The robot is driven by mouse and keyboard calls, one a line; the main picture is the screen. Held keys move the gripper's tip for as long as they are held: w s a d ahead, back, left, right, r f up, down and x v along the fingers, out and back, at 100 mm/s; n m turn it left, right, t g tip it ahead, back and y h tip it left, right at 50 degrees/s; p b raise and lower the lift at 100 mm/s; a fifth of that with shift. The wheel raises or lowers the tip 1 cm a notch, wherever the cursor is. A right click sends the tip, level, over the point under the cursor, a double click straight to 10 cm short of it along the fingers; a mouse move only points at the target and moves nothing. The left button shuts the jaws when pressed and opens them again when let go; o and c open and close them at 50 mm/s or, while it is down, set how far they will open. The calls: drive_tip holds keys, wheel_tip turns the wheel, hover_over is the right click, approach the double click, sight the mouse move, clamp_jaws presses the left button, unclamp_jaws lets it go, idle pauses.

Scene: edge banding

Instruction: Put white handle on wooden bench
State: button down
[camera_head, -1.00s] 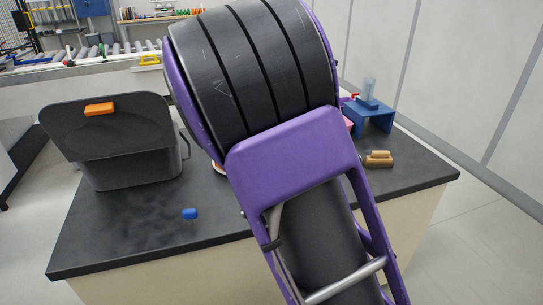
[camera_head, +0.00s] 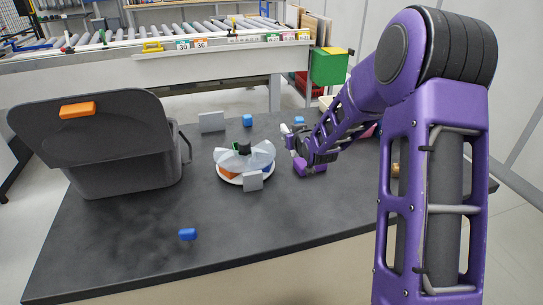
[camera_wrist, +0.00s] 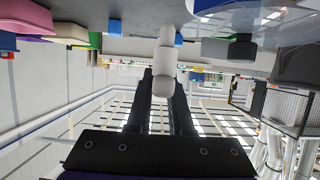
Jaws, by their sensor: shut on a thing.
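My gripper (camera_wrist: 163,78) is shut on the white handle (camera_wrist: 165,55) in the wrist view. The handle is a pale, rounded, segmented piece between the two dark fingertips, pointing up in that tilted picture. In the head view my gripper (camera_head: 292,140) is low over the right-hand part of the dark table, and a small white end of the handle (camera_head: 285,129) shows at its tip. I cannot tell if the handle touches the tabletop. A bench with a wood-coloured top edge (camera_head: 205,3) stands far back, behind the conveyor; I cannot tell if it is the task's bench.
The dark table (camera_head: 130,232) holds a grey bin (camera_head: 125,160) with an orange latch, a round clear-topped dispenser (camera_head: 245,160), and small blue blocks (camera_head: 187,234). A grey plate (camera_head: 211,121) stands behind. A green box (camera_head: 329,66) is near the conveyor.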

drive_tip(key=shift+w+d+r, duration=0.25)
drive_tip(key=shift+w+r, duration=0.05)
drive_tip(key=shift+w, duration=0.15)
drive_tip(key=shift+w+f, duration=0.15)
drive_tip(key=shift+f, duration=0.05)
drive_tip(key=b, duration=0.1)
hover_over(288, 169)
wheel_tip(288, 169, down, 9)
drive_tip(key=shift+f, duration=0.15)
drive_tip(key=shift+f, duration=0.1)
drive_tip(key=shift+f+b, duration=0.15)
drive_tip(key=shift+b, duration=0.2)
drive_tip(key=c, duration=0.8)
unclamp_jaws()
drive_tip(key=shift+r, duration=0.2)
